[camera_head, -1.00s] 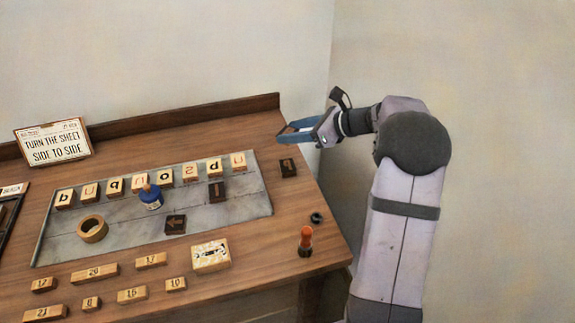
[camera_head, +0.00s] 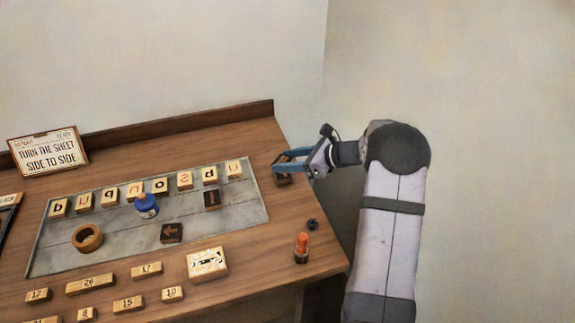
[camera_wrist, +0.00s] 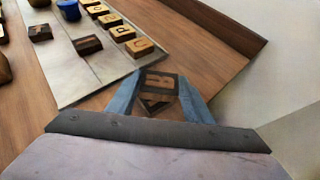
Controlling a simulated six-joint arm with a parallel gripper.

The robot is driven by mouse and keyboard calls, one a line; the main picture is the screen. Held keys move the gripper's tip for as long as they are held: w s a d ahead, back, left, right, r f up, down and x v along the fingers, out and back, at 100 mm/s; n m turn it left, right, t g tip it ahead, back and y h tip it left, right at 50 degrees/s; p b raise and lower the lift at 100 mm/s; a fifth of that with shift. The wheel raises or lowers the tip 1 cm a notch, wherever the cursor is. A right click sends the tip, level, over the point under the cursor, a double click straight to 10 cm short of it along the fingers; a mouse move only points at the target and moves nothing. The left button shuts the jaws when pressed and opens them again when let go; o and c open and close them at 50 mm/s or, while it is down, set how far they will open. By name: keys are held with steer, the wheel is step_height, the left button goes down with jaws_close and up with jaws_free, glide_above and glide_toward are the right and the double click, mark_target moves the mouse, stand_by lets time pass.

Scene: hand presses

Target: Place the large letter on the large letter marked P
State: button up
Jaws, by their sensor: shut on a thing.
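My gripper (camera_head: 284,168) is shut on a small dark block (camera_head: 282,178) at the table's right side, just right of the grey metal plate. In the wrist view the dark block (camera_wrist: 160,82) sits between the blue fingers and shows a pale mark like a B. Whether it touches the table is hard to tell. A row of light wooden letter blocks stands along the plate's far edge, from a b block (camera_head: 59,207) to a u-like block (camera_head: 234,170). A d-like block (camera_head: 209,175) is second from the right. I cannot tell which letter is the P.
The grey plate (camera_head: 110,250) also bears a wooden ring (camera_head: 87,238), a blue bottle (camera_head: 147,206) and two dark blocks, one with an arrow (camera_head: 171,233). An orange-topped item (camera_head: 301,247) stands at the front right. Several numbered blocks lie in front. A sign (camera_head: 48,153) stands behind.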

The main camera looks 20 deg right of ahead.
steer(key=shift+f, duration=1)
steer(key=shift+f, duration=0.1)
steer(key=shift+f, duration=0.15)
steer(key=o, duration=1)
steer(key=shift+o, duration=0.2)
steer(key=shift+r, duration=0.3)
steer(key=b+v, duration=0.1)
steer(key=v, duration=1.1)
steer(key=shift+f, duration=0.1)
